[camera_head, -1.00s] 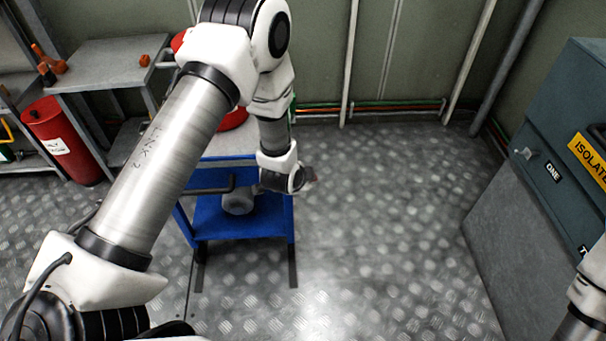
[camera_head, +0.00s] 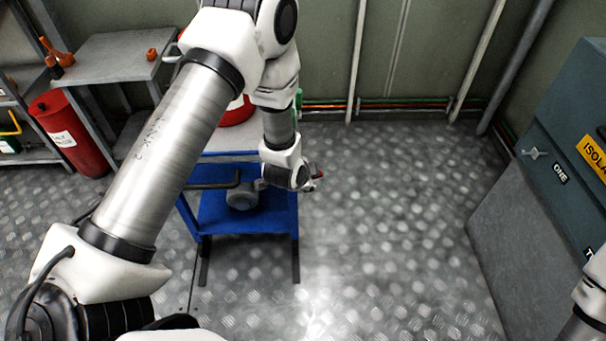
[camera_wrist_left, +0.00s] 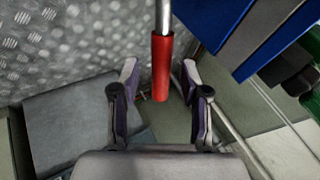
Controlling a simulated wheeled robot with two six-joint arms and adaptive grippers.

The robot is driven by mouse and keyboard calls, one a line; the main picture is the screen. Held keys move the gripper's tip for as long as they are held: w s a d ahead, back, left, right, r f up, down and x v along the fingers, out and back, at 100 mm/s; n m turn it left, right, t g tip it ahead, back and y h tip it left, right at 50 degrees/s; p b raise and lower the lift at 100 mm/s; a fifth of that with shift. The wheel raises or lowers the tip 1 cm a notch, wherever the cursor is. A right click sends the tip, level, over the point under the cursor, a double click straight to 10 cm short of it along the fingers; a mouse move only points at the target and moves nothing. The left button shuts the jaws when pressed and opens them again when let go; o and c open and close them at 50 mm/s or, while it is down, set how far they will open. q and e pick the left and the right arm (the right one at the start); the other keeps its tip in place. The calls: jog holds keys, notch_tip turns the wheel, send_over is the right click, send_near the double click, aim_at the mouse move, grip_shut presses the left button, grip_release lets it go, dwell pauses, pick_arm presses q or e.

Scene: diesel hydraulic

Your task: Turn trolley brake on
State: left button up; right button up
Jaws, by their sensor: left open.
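The blue trolley (camera_head: 247,213) stands on the floor ahead, partly hidden behind my left arm. In the left wrist view, a metal lever with a red grip (camera_wrist_left: 161,68) lies between my left gripper's fingers (camera_wrist_left: 159,73). The fingers are open, one on each side of the grip, with gaps visible. In the head view, my left gripper (camera_head: 309,182) is at the trolley's right side, with a small bit of red beside it. The trolley's blue edge (camera_wrist_left: 268,40) also shows in the left wrist view. My right gripper is out of view.
A grey cabinet (camera_head: 545,190) with an isolate label stands at right. A grey bench (camera_head: 110,58) and a red cylinder (camera_head: 68,130) are at left. A grey motor-like part (camera_head: 242,196) sits on the trolley's lower shelf. The patterned floor (camera_head: 390,220) right of the trolley is clear.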

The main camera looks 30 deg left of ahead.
pick_arm(q)
jog(key=v, duration=1)
